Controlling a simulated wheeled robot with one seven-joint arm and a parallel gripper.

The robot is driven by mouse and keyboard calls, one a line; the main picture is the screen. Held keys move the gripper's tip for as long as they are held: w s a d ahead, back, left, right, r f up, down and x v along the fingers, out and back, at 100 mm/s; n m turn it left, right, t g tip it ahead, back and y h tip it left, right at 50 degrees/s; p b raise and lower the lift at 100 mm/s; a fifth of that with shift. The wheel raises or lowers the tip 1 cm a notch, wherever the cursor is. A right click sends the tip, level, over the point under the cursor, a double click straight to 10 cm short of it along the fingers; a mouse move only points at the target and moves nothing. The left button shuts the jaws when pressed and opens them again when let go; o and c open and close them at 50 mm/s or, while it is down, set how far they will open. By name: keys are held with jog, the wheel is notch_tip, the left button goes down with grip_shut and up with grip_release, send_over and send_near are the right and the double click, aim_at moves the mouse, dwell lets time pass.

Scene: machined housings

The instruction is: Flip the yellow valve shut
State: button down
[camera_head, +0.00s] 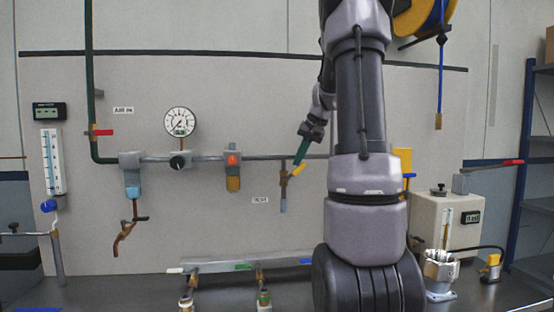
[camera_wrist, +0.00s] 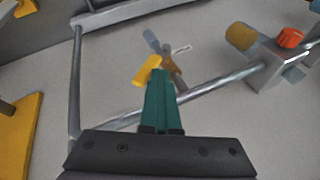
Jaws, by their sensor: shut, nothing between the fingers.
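The yellow valve lever (camera_head: 298,169) sits on a short vertical branch pipe (camera_head: 283,192) that drops from the horizontal grey pipe, left of my arm. It slants up and to the right from the branch. In the wrist view the yellow lever (camera_wrist: 145,72) lies just left of my fingertips, with the brownish valve body behind. My gripper (camera_head: 299,160) has green fingers, shut and empty, with the tips right at the lever. The shut fingers (camera_wrist: 157,74) also show in the wrist view. They look very close to the lever, but I cannot tell whether they touch.
An orange-knobbed regulator (camera_head: 233,160) and a round pressure gauge (camera_head: 180,122) are on the pipe to the left. A red lever (camera_head: 103,132) is on the green pipe. A cream box (camera_head: 446,220) stands right of my arm. The wall below the branch is clear.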

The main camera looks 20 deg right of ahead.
aim_at(303, 167)
jog(key=d+f+y, duration=0.1)
jog(key=d+f+t+y, duration=0.1)
jog(key=y, duration=0.1)
jog(key=shift+s+d+m, duration=0.25)
jog(key=shift+s+m, duration=0.15)
jog(key=f+y, duration=0.1)
jog(key=d+t+y, duration=0.1)
jog(key=f+y, duration=0.1)
jog(key=shift+s+d+f+m, duration=0.2)
jog(key=shift+d+f+m, duration=0.05)
jog(key=shift+f+m, duration=0.15)
jog(key=shift+s+f, duration=0.1)
jog(key=shift+f, duration=0.05)
jog(key=w+a+r+v, duration=0.1)
jog(key=r+v, duration=0.1)
jog(key=v, duration=1)
jog(key=shift+r, duration=0.2)
